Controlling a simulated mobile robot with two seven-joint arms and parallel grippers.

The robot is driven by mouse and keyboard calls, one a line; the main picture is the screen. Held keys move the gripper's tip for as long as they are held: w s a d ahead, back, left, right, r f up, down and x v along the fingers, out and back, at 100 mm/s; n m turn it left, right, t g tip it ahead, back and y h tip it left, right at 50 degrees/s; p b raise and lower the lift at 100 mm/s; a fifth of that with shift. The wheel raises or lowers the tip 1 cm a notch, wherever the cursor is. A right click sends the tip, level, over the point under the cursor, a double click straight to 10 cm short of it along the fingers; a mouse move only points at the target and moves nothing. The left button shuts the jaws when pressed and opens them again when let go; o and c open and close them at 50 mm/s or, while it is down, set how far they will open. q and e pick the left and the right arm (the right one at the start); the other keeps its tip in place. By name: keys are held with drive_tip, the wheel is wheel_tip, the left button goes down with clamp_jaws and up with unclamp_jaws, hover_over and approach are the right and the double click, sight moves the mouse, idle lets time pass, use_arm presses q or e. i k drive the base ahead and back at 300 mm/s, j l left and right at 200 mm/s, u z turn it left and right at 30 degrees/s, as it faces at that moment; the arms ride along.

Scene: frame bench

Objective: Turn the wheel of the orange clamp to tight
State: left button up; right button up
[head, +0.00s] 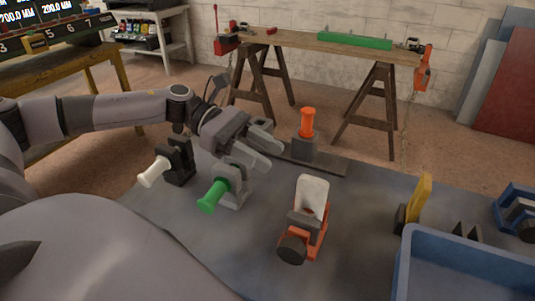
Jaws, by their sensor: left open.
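An orange clamp (318,237) stands on the grey bench top (250,262) near the middle of the head view. A dark round wheel (292,250) is at its near lower end, and a pale upright piece (312,192) rises from its far end. How tight the wheel is cannot be told. My left gripper (271,154) is open and empty, beyond and left of the clamp, with its fingers apart from it. It is close above the green-handled fixture (213,194); whether they touch cannot be told. My right gripper is not in view.
A white-handled fixture (155,170) stands left, and an orange-handled one (307,123) stands behind the clamp. A blue crate (470,243) and a yellow upright piece (421,197) are at right. Bench top between clamp and crate is clear. A trestle table (310,43) stands behind.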

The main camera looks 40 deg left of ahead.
sight(292, 250)
drive_tip(key=k, duration=1)
